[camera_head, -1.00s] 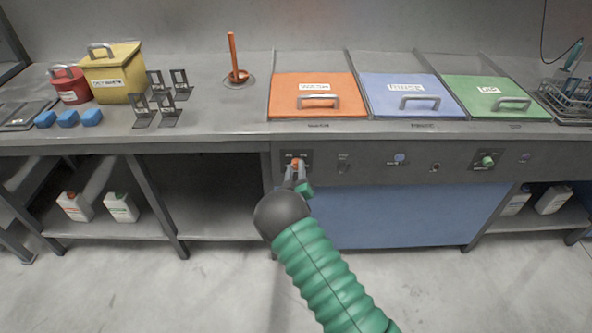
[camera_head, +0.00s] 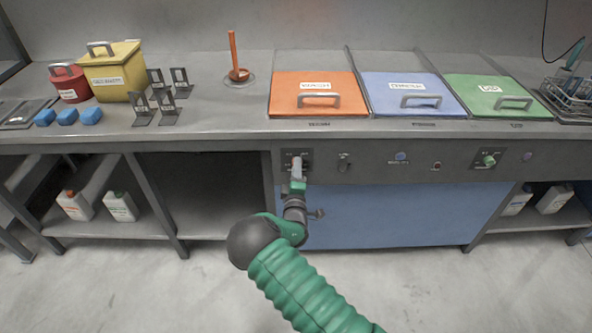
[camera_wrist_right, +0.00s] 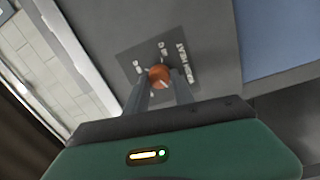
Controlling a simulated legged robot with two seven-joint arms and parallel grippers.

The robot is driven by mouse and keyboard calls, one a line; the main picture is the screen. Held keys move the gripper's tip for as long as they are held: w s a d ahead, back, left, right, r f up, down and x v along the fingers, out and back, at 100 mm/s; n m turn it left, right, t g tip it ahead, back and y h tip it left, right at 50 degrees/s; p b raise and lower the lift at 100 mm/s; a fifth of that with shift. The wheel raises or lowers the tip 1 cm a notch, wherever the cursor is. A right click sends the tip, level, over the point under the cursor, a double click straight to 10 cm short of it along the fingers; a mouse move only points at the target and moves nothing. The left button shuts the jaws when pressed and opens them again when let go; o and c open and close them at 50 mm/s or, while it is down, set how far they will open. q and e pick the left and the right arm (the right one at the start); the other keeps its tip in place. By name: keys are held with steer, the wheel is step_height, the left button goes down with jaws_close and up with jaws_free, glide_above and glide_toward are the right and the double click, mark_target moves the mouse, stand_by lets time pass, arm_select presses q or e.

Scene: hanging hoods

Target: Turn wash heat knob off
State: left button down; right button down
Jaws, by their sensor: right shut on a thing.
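The wash heat knob is an orange-red round knob (camera_wrist_right: 159,77) on a dark label plate (camera_wrist_right: 140,60), seen in the right wrist view. Its plate is on the counter's front panel, below the orange wash lid, in the head view. My right gripper (camera_head: 297,164) is at the knob, with its two fingers on either side of it. It is shut on the knob, and the fingers hide most of it in the head view. A pale mark shows on the knob's face in the wrist view. My left gripper is not in view.
The front panel (camera_head: 375,165) also carries a green knob (camera_head: 488,160) at right and a dark switch (camera_head: 343,160) near my right gripper. Orange (camera_head: 290,83), blue and green lids lie on the counter above. A blue panel (camera_head: 390,215) is below.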

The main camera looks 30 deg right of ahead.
steer(key=shift+s+a+f+n, duration=0.1)
steer(key=shift+f+n, duration=0.3)
steer(key=shift+n, duration=0.2)
steer(key=c, duration=1.2)
jaws_free()
steer(key=shift+o, duration=0.6)
steer(key=shift+r, duration=0.2)
